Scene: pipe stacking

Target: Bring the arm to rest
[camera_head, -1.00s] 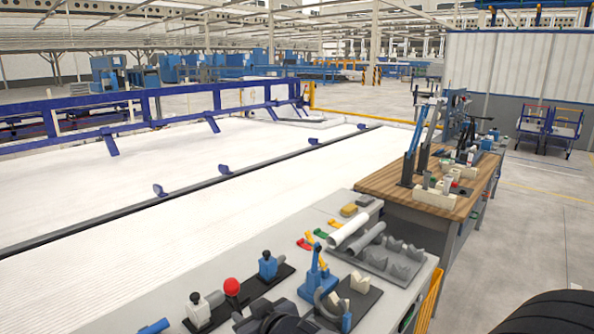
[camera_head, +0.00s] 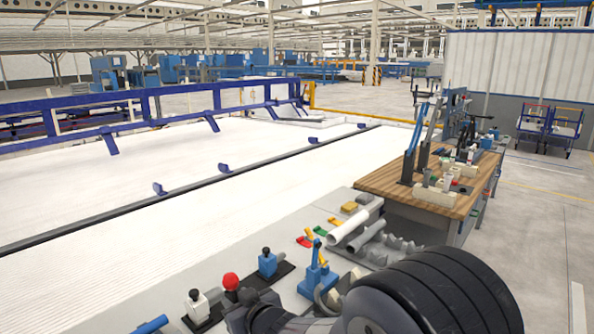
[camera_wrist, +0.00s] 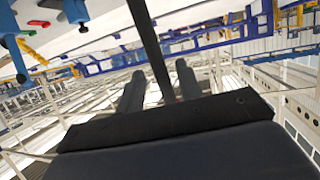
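My gripper (camera_wrist: 160,70) shows in the wrist view with its two dark fingers apart and nothing between them. A dark bar in the background runs through the gap. In the head view, only my dark arm links show at the bottom; the gripper itself cannot be made out there. A pale pipe (camera_head: 347,227) and a grey pipe (camera_head: 367,236) lie side by side on the grey bench (camera_head: 262,238). A grey notched holder (camera_head: 390,249) is beside them, partly hidden by my arm.
A blue clamp-like fixture (camera_head: 315,268), a red-knobbed lever (camera_head: 231,283) and a blue switch block (camera_head: 267,262) stand on the bench near my arm. A wooden worktable (camera_head: 385,182) with tools is behind. A blue rail (camera_head: 180,118) crosses at left.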

